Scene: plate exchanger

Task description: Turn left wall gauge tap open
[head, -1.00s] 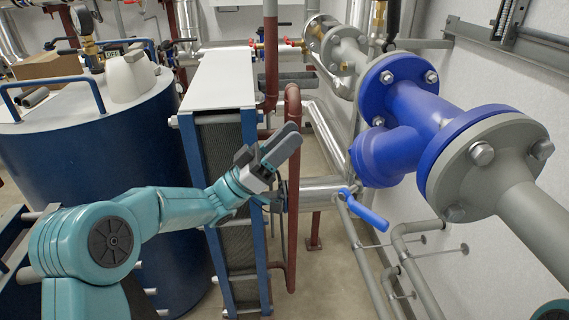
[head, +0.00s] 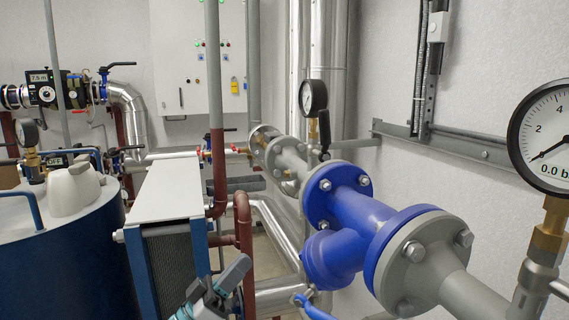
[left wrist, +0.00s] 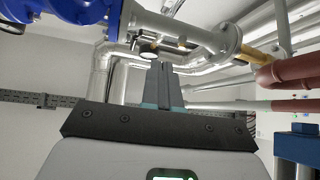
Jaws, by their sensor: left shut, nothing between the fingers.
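The left wall gauge (head: 313,97) is a round, white-faced dial with a black rim on a brass stem above the grey and blue flanged pipe. Its tap has a black handle (head: 324,131), standing roughly upright beside the stem. My left gripper (head: 238,268) is at the bottom of the head view, below and left of the gauge and well apart from it in the picture. Its fingers are shut and empty; they also show in the left wrist view (left wrist: 164,82), pointing towards pipes. My right gripper is not in view.
A blue valve body (head: 345,235) sits in the pipe. A second gauge (head: 547,138) is close at the right edge. A plate exchanger (head: 172,192) and a dark blue tank (head: 75,265) stand at left. A red-brown pipe (head: 243,240) rises near my left gripper.

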